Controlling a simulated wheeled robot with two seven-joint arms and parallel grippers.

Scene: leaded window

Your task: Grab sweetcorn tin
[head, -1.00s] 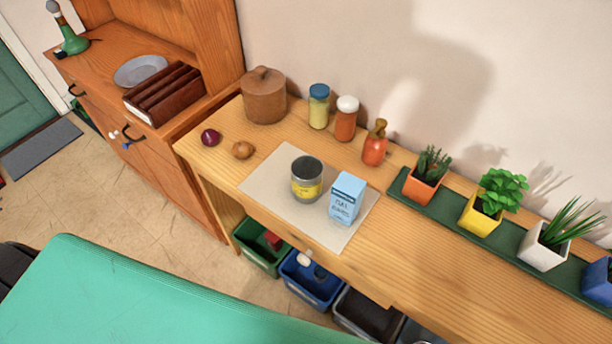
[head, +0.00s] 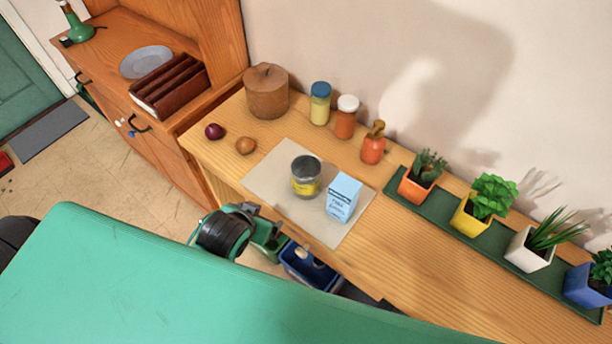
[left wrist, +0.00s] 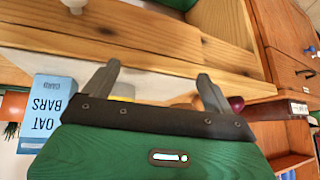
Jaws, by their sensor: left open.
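The sweetcorn tin (head: 306,178), grey with a yellow label, stands upright on a pale mat (head: 268,180) on the wooden counter. A light blue oat bars box (head: 343,198) stands just right of it. My left arm shows in the head view in front of the counter's edge, below the mat. In the left wrist view my left gripper (left wrist: 158,82) is open and empty, its two fingers apart and pointing at the counter's front edge. A bit of yellow (left wrist: 122,90), probably the tin, shows behind one finger, mostly hidden. The oat bars box also shows there (left wrist: 47,108). My right gripper is out of view.
A red onion (head: 214,131) and a brown onion (head: 245,146) lie left of the mat. A brown pot (head: 267,91), two jars and an orange bottle (head: 373,143) stand behind. Potted plants line a green tray (head: 437,206) at right. A blue bin (head: 313,271) sits below the counter.

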